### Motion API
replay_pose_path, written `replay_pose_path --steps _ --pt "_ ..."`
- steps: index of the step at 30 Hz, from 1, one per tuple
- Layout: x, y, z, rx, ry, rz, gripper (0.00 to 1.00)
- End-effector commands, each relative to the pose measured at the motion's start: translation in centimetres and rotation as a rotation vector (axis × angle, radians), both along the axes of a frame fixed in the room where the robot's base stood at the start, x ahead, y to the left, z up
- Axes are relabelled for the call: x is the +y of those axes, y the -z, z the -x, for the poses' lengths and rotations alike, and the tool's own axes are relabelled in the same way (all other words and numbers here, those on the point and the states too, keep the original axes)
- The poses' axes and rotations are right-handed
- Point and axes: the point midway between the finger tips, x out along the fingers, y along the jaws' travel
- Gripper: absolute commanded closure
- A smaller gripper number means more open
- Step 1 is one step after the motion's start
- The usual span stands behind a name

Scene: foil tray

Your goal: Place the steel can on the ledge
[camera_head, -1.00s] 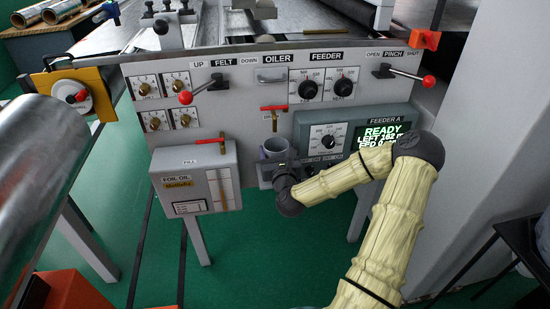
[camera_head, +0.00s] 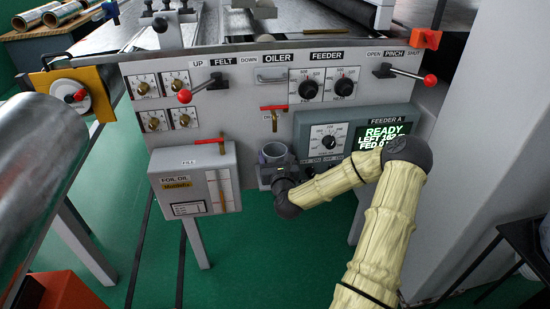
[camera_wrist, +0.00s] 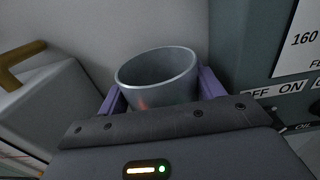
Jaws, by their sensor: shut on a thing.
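The steel can (camera_head: 273,152) is an open-topped grey cup in front of the machine's panel, below the drain tap (camera_head: 273,109). It also shows in the wrist view (camera_wrist: 157,80), upright or nearly so, its open mouth up. My gripper (camera_wrist: 161,86) has its purple fingers on either side of the can and is shut on it. The ledge (camera_head: 264,180) is a small grey shelf on the panel, directly below the can. My gripper hides most of the ledge and the can's base, so I cannot tell whether they touch.
The feeder display box (camera_head: 355,135) juts out close to the right. A large foil roll (camera_head: 40,165) is at the far left.

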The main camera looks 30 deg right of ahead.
Motion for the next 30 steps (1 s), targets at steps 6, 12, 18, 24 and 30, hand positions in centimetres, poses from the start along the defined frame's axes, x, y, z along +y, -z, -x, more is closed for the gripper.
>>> replay_pose_path --steps 6,12,18,24,30 --pt "0.0 0.3 0.0 0.000 0.000 0.000 0.29" --pt "0.0 0.2 0.0 0.000 0.000 0.000 0.11" --pt "0.0 0.1 0.0 0.000 0.000 0.001 0.11" --pt "0.3 0.0 1.2 0.003 0.000 -0.001 0.11" --pt "1.3 0.0 4.5 0.005 -0.002 -0.002 0.11"
